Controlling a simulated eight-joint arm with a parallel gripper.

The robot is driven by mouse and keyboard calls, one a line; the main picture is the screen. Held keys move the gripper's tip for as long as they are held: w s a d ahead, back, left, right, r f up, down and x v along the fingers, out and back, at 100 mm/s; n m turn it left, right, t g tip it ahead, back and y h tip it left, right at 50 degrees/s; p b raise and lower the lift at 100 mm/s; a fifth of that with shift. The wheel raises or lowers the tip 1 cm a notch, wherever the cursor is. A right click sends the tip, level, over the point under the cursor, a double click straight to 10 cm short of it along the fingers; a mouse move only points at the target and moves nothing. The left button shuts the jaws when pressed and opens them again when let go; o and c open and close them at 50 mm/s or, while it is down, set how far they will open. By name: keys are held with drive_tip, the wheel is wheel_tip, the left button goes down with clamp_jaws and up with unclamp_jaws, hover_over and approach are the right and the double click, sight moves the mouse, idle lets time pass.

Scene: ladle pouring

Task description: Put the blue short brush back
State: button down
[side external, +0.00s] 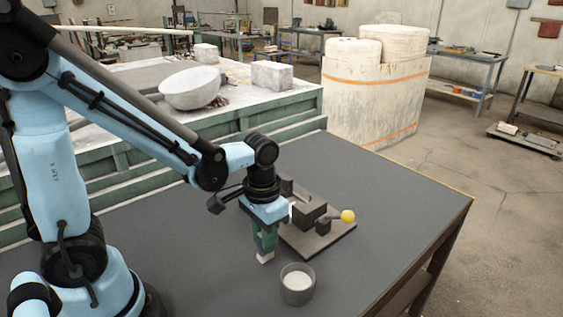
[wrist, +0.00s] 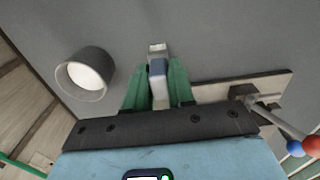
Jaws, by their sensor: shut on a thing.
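My gripper (side external: 264,240), with green fingers, points down above the dark table. The brush's pale end (side external: 265,258) sticks out below the fingertips in the side view. I cannot tell whether it touches the table. The flat board (side external: 327,240) with dark blocks (side external: 308,209) lies just behind and right of my gripper, partly hidden by it. In the wrist view the board (wrist: 215,91) lies to the right.
A round grey cup (side external: 298,284) with pale contents stands in front and right of my gripper. A yellow ball-ended handle (side external: 347,216) sticks out over the board. Blue (wrist: 293,148) and red (wrist: 312,144) balls show in the wrist view. The table's right side is clear.

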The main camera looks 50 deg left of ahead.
drive_tip(key=shift+f, duration=0.35)
drive_tip(key=shift+f, duration=0.15)
drive_tip(key=c, duration=1)
unclamp_jaws()
drive_tip(key=shift+o, duration=0.2)
wheel_tip(320, 180, up, 11)
drive_tip(key=a+t, duration=0.2)
drive_tip(key=t, duration=0.5)
drive_tip(key=shift+s+a+f, duration=0.2)
drive_tip(key=shift+s+a, duration=0.05)
